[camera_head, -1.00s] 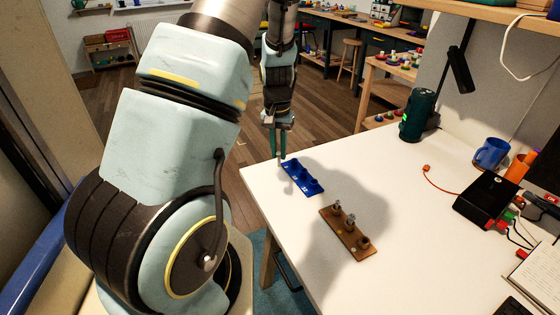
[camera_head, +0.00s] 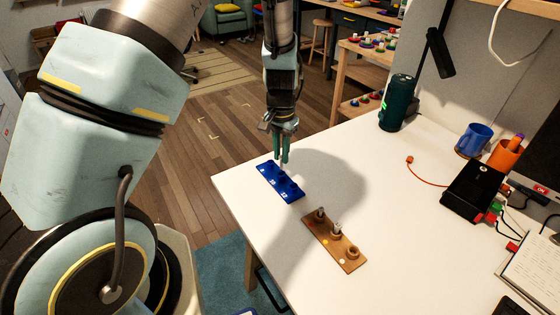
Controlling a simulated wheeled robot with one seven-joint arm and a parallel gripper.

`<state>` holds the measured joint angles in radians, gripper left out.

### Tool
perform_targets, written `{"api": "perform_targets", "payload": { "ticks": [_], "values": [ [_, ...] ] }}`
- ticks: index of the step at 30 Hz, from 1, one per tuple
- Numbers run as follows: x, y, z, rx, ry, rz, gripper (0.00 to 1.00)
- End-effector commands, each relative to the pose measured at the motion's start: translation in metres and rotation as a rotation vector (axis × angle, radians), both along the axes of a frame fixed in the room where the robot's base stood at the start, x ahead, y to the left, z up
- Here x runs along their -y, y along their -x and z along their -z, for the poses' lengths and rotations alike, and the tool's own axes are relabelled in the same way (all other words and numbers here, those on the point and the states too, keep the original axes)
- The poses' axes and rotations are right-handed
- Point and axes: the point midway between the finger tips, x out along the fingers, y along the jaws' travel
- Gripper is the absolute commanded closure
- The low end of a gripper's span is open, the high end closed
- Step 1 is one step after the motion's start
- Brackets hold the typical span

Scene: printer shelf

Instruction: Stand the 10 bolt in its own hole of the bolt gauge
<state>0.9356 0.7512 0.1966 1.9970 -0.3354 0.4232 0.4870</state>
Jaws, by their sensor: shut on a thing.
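The blue bolt gauge (camera_head: 270,181) lies on the white table near its left edge, with white markings on its top. The markings are too small to read surely.
A wooden bolt stand (camera_head: 324,240) lies nearer on the table, with two bolts upright in it and a front socket that looks empty. A black box (camera_head: 473,190), blue mug (camera_head: 474,139), orange cup (camera_head: 505,154) and green cylinder (camera_head: 397,103) stand to the right. The table's middle is clear.

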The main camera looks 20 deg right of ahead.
Motion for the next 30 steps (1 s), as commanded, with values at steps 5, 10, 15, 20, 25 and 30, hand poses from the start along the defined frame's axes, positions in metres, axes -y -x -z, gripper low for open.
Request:
{"api": "perform_targets", "payload": {
  "ticks": [5,10,15,20,25,30],
  "values": [
    [-0.001,0.000,0.026,-0.002,-0.003,-0.002,1.00],
    [-0.001,0.000,0.036,-0.001,-0.001,-0.001,1.00],
    [-0.001,0.000,0.036,-0.001,-0.001,-0.001,1.00],
    [-0.001,0.000,0.041,-0.001,-0.001,-0.002,1.00],
    [-0.001,0.000,0.039,-0.001,-0.001,-0.002,0.61],
    [-0.001,0.000,0.039,-0.001,-0.001,-0.002,0.50]
  ]
}}
